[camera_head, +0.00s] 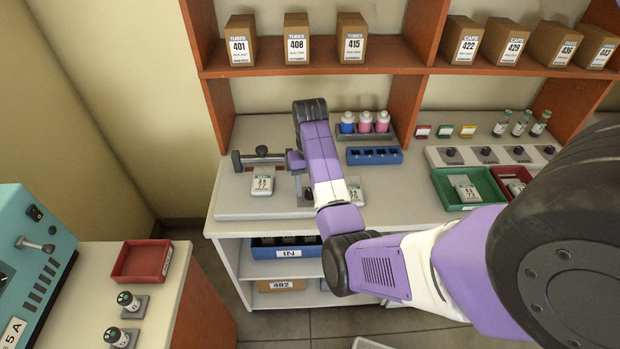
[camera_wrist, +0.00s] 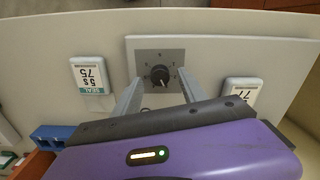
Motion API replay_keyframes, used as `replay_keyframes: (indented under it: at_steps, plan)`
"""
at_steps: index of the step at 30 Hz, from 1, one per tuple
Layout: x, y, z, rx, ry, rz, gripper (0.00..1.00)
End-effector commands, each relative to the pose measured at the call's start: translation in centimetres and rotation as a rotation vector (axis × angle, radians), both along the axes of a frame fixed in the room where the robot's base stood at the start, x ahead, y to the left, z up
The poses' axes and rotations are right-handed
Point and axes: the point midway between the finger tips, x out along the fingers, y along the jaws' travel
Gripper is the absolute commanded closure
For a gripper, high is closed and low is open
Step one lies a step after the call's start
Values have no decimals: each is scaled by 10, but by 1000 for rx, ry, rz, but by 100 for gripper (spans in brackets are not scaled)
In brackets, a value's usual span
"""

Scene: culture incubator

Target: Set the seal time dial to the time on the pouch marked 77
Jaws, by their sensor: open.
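The seal time dial (camera_wrist: 160,76) is a black round knob on a grey square plate, with small marks too fine to read. A pale line on the knob points toward the bottom of the wrist view. My gripper (camera_wrist: 160,83) is open, one finger on each side of the dial; contact cannot be told. The pouch marked 77 (camera_wrist: 243,92) lies right of the dial in the wrist view, upside down, its seal time line hidden by my gripper. In the head view it is the left pouch (camera_head: 263,181). My arm partly hides the dial there.
Another pouch, marked 75 with 5 s (camera_wrist: 91,76), lies on the dial's other side, also in the head view (camera_head: 355,190). A blue rack (camera_head: 374,156) and a bottle rack (camera_head: 376,134) stand behind. A horizontal bar with a black knob (camera_head: 262,150) stands behind pouch 77.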

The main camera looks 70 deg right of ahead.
Motion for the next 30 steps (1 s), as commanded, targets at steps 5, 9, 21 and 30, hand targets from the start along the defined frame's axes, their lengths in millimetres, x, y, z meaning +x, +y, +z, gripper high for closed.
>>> replay_keyframes:
  at_steps: [5,9,21,30]
  plan:
    - [3,0,29,-4,-5,3,50]
    - [3,0,43,-4,-6,1,50]
    - [2,-3,63,-8,-6,-1,50]
    - [0,0,64,-1,-1,0,50]
